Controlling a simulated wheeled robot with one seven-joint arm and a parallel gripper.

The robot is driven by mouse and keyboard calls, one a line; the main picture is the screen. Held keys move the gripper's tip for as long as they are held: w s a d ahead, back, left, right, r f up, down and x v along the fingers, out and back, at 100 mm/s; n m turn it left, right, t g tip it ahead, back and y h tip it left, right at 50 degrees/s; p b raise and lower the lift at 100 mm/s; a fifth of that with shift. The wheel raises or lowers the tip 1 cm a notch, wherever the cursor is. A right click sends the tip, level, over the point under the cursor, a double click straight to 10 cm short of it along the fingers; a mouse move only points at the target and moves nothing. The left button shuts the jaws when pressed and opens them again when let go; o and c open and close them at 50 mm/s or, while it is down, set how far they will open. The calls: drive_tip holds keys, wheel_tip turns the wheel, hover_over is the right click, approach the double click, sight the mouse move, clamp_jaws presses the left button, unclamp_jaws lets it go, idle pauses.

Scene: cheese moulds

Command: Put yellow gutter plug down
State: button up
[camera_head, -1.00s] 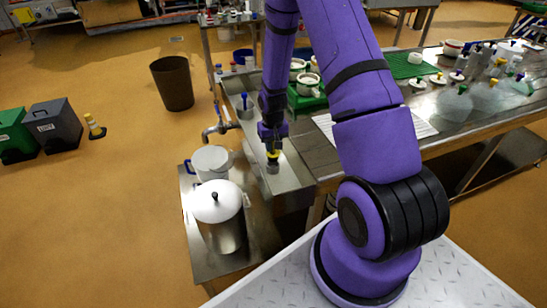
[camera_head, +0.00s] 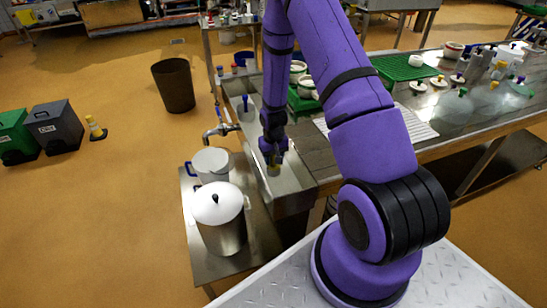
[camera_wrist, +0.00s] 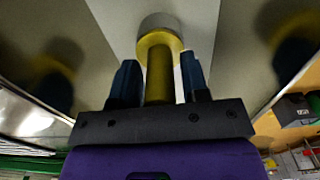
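The yellow gutter plug (camera_head: 273,170) is upright at the near end of the steel gutter (camera_head: 295,182), low against its floor. In the wrist view the plug (camera_wrist: 160,45) shows a yellow stem, a wider yellow collar and a grey round end. My gripper (camera_head: 273,154) is right above it, pointing down. In the wrist view the dark fingers of my gripper (camera_wrist: 158,72) stand on both sides of the stem, with a narrow gap visible at the right, so they look open around it. Whether the plug's end sits in a drain hole is hidden.
A blue plug (camera_head: 245,103) stands farther up the gutter. A tap (camera_head: 220,130) is at its left side. A lidded steel pot (camera_head: 220,225) and a white pot (camera_head: 212,163) stand on a low table at the left. The worktable (camera_head: 440,115) with several moulds is at the right.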

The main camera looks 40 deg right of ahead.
drive_tip(key=shift+o, duration=0.4)
wheel_tip(320, 180, up, 13)
drive_tip(key=shift+f, duration=0.1)
drive_tip(key=s+a+r+n+t, duration=0.1)
drive_tip(key=s+a+r, duration=0.3)
drive_tip(key=r, duration=0.8)
drive_tip(key=s+a+r+t, duration=0.2)
drive_tip(key=s+a+r, duration=0.1)
drive_tip(key=r, duration=1)
drive_tip(key=s+a+r+n+t, duration=0.1)
drive_tip(key=s+a+r, duration=0.2)
drive_tip(key=s, duration=0.6)
drive_tip(key=s+a+r+n+t, duration=0.1)
drive_tip(key=s+a+r, duration=0.2)
drive_tip(key=s+r, duration=0.5)
drive_tip(key=s, duration=0.2)
drive_tip(key=shift+s+r, duration=0.25)
drive_tip(key=shift+s, duration=0.05)
